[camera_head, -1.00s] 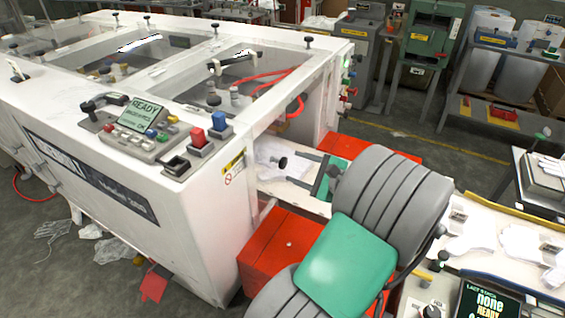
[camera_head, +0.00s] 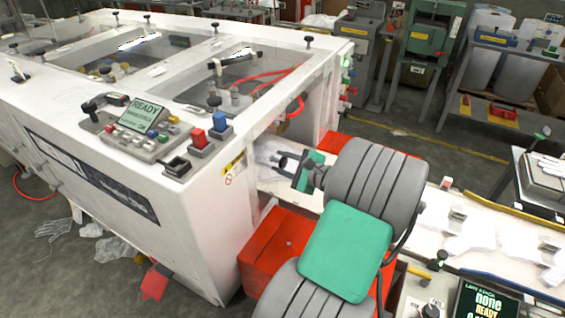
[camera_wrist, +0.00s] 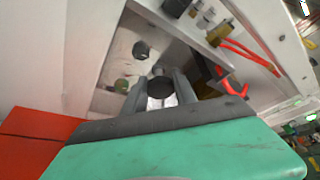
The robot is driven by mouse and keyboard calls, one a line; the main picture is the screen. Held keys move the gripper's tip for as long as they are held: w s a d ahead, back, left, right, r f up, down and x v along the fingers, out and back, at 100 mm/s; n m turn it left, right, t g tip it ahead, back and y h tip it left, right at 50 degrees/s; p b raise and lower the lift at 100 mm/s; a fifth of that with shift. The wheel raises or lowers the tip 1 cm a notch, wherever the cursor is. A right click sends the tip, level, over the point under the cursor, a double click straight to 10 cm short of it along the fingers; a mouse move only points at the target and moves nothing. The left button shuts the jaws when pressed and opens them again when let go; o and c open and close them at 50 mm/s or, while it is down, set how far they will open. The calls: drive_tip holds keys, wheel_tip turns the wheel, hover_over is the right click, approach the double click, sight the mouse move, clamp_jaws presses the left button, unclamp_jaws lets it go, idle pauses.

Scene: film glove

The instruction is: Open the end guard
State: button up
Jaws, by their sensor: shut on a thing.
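The end guard (camera_head: 265,152) is at the near end of the long white machine, in the middle of the head view. Its panel is hard to make out, and pale material shows in the opening there. A dark round knob (camera_wrist: 160,87) stands out at this end. My gripper (camera_head: 286,162) reaches it from the right, and my arm hides part of the area. In the wrist view my gripper (camera_wrist: 160,80) has one finger on each side of the knob, shut on it. I cannot tell whether the guard has moved from its frame.
Red boxes (camera_head: 277,250) stand below the machine end, close to my arm. A control panel with a READY screen (camera_head: 143,113) sits on the machine top. A white table with gloves (camera_head: 480,235) lies to the right. Red hoses (camera_wrist: 250,55) run inside the machine.

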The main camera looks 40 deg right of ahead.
clamp_jaws()
idle(0.9)
